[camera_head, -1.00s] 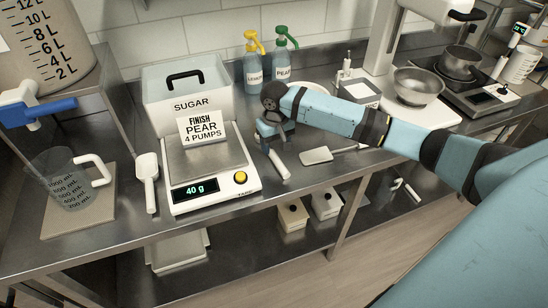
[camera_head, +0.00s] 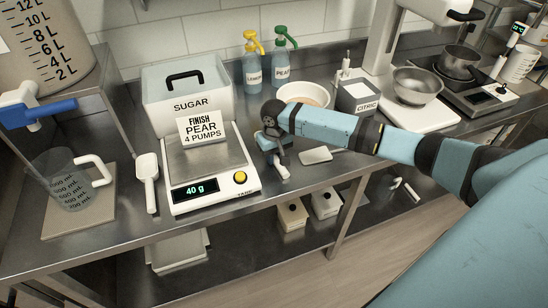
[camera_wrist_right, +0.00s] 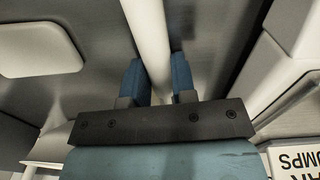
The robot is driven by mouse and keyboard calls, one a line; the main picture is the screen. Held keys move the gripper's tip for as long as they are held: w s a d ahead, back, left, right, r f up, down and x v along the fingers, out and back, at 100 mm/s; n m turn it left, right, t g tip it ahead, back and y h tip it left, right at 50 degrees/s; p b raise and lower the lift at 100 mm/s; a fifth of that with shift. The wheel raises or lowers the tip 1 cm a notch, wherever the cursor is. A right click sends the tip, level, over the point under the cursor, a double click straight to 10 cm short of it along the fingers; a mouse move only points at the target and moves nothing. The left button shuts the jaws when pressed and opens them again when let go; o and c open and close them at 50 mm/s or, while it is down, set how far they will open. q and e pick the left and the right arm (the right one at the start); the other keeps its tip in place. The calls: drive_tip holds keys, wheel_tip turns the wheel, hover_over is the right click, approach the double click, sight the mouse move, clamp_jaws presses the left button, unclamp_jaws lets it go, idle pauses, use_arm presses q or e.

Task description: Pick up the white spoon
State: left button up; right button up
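The white spoon (camera_head: 282,172) lies on the steel counter just right of the scale, and its near end shows below my right gripper (camera_head: 273,145). In the right wrist view its white shaft (camera_wrist_right: 148,35) runs down between the two blue fingers of my right gripper (camera_wrist_right: 158,80). The fingers are close to both sides of the shaft; whether they press on it I cannot tell. The far part of the spoon is hidden behind the gripper in the head view. My left gripper is not in view.
The scale (camera_head: 213,190) reading 40 g, with a sugar box (camera_head: 160,100) behind, stands left of the gripper. A white scoop (camera_head: 147,180) lies farther left. A flat white tool (camera_head: 316,155) lies right. A white bowl (camera_head: 304,92) and citric box (camera_head: 355,97) stand behind.

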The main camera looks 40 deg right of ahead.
drive_tip(key=shift+r, duration=0.15)
wheel_tip(320, 180, up, 20)
idle(0.7)
